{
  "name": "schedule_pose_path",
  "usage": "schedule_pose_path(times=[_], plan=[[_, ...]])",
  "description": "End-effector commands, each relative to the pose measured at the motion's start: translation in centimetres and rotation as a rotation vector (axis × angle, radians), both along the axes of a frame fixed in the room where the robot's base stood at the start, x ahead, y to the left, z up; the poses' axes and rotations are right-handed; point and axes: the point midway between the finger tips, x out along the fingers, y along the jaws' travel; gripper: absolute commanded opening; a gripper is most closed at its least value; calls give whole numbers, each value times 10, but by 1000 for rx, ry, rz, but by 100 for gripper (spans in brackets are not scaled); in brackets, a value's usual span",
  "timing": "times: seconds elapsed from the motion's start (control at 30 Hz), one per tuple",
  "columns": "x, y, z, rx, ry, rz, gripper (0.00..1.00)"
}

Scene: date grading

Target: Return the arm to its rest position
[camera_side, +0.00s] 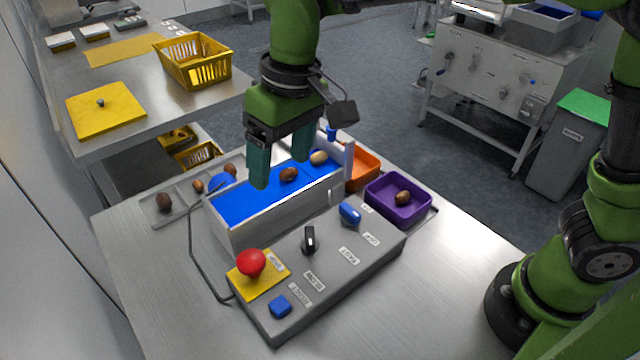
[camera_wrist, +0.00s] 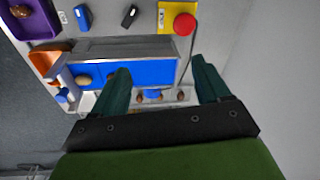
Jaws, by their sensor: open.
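My gripper (camera_side: 278,160) is open and empty, with its two dark green fingers spread above the left part of the conveyor. The wrist view also shows my gripper (camera_wrist: 160,82) with a wide gap between the fingertips. The conveyor has a blue belt (camera_side: 246,204) and grey side walls. A brown date (camera_side: 289,174) and a lighter tan date (camera_side: 318,158) lie on the belt. The tan date also shows in the wrist view (camera_wrist: 84,80). Another brown date (camera_side: 403,198) lies in the purple bin (camera_side: 385,211).
A control box (camera_side: 330,275) with a red button (camera_side: 251,263) and knobs stands in front of the conveyor. A grey tray (camera_side: 180,215) with several dates lies at left. An orange bin (camera_side: 366,172) sits behind the purple one. The table front right is clear.

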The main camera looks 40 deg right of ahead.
Motion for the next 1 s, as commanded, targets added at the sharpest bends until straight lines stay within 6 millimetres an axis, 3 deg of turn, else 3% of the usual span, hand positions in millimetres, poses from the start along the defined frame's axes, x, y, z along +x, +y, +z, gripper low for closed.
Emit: schedule_pose_path(times=[0.03, 0.2, 0.4, 0.5, 0.73, 1.0], plan=[[-6, -27, 5, 34, -27, -38, 76], [-34, -101, 9, 132, -127, -166, 76], [-77, -171, 1, 215, -267, -350, 76], [-96, -196, -5, 238, -329, -434, 76], [-115, -225, 1, 255, -425, -548, 76], [-115, -229, 4, 254, -435, -563, 76]])
